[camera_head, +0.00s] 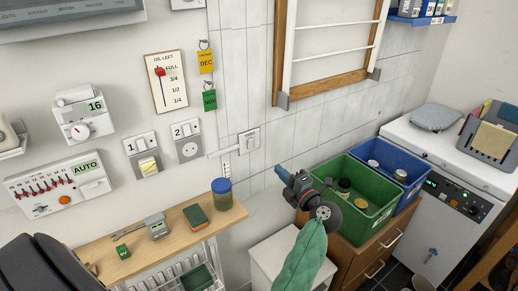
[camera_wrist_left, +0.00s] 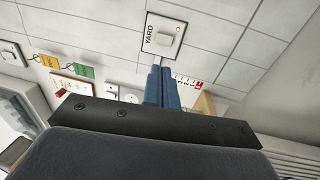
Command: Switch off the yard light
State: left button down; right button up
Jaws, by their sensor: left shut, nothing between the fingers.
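The yard light switch is a white square wall switch (camera_head: 249,140) on the tiled wall, at the end of a white conduit. In the left wrist view the switch (camera_wrist_left: 163,36) is marked YARD and has a raised middle rocker and a tiny orange dot near its edge. My left gripper (camera_head: 283,173) has blue fingers and points up and left, below and right of the switch in the head view. In the left wrist view its fingers (camera_wrist_left: 161,70) are together and empty, with the tips just below the switch. Touch is not visible. My right gripper is not in view.
A wooden shelf (camera_head: 170,227) holds a blue-lidded jar (camera_head: 222,193) and a sponge. A green crate (camera_head: 377,218) and blue crate (camera_head: 397,163) stand right of the gripper. The wall around the switch is clear.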

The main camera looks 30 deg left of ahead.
pick_arm(q)
send_near(251, 140)
jog(key=x, duration=0.3)
jog(key=f+b+x, duration=0.1)
jog(key=x, duration=0.1)
jog(key=shift+w+a, duration=0.1)
jog(key=shift+a, duration=0.15)
jog(key=shift+w+a+r, duration=0.1)
jog(key=shift+w+a, duration=0.1)
jog(key=shift+a, duration=0.4)
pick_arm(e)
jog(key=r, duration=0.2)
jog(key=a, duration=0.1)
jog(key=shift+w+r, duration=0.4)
pick_arm(q)
jog(key=shift+r, duration=0.1)
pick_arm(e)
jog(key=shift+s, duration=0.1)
pick_arm(q)
jog(key=p, duration=0.1)
jog(key=r+h+p, duration=0.1)
jog(key=p, duration=0.1)
jog(key=shift+w+a, duration=0.1)
jog(key=shift+a, duration=0.2)
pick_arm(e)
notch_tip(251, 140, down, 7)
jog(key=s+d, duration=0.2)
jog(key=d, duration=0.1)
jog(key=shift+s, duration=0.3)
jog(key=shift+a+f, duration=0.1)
